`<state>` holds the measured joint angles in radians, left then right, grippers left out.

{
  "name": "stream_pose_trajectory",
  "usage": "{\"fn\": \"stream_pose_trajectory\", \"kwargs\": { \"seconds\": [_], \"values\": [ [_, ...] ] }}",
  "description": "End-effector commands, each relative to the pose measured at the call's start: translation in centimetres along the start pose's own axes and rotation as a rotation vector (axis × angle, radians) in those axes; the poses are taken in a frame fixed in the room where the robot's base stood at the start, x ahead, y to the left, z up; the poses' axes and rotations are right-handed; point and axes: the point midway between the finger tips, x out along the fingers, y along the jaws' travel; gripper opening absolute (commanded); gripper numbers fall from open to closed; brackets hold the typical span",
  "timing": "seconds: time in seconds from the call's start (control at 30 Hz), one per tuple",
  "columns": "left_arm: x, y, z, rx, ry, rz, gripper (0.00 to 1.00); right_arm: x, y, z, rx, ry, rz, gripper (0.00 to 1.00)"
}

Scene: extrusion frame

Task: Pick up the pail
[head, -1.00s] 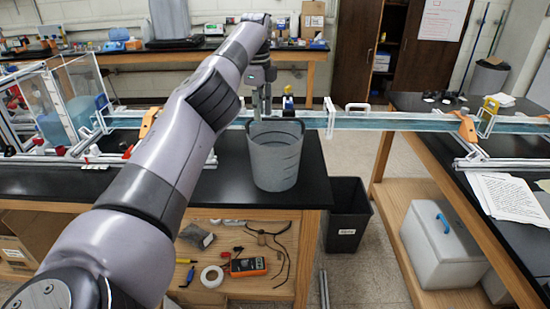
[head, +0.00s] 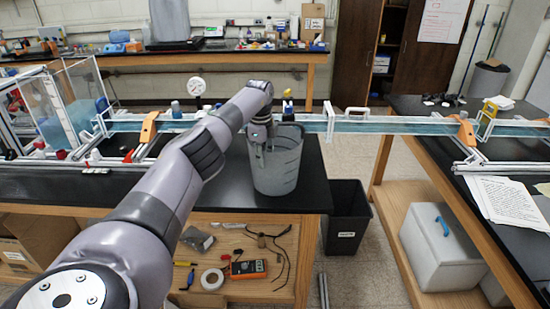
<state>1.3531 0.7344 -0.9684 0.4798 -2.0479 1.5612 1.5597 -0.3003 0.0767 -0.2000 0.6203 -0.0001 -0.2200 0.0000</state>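The pail (head: 283,172) is a grey, slightly see-through bucket standing upright on the black tabletop, near the table's right end. My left gripper (head: 259,153) points down at the pail's left rim, overlapping its upper left wall in the head view. I cannot tell whether its fingers straddle the rim or touch it, or whether they are open or shut. My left arm comes in from the lower left. My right gripper is not in view.
A long clear channel (head: 385,124) on an aluminium frame runs behind the pail and across the gap to the right table. A black bin (head: 346,216) stands on the floor to the right. Papers (head: 508,203) lie on the right table.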

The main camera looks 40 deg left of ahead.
Motion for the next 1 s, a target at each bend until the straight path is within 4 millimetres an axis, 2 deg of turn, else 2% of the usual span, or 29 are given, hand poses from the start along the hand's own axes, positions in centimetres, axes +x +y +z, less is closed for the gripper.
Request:
{"fn": "stream_pose_trajectory", "kwargs": {
  "seconds": [0.13, 0.37, 0.77, 1.0],
  "values": [
    [1.4, 0.0, -0.1, -0.001, 0.000, 0.001, 0.26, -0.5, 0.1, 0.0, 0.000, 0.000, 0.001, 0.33],
    [1.7, -0.1, 0.0, 0.000, 0.000, -0.001, 0.26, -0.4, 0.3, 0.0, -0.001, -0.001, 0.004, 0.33],
    [1.7, 0.0, 0.0, 0.000, 0.000, -0.001, 0.00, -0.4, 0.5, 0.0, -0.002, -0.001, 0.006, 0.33],
    [1.7, -0.1, 0.0, 0.000, 0.000, -0.001, 0.00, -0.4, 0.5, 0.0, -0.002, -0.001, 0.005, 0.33]
  ]
}}
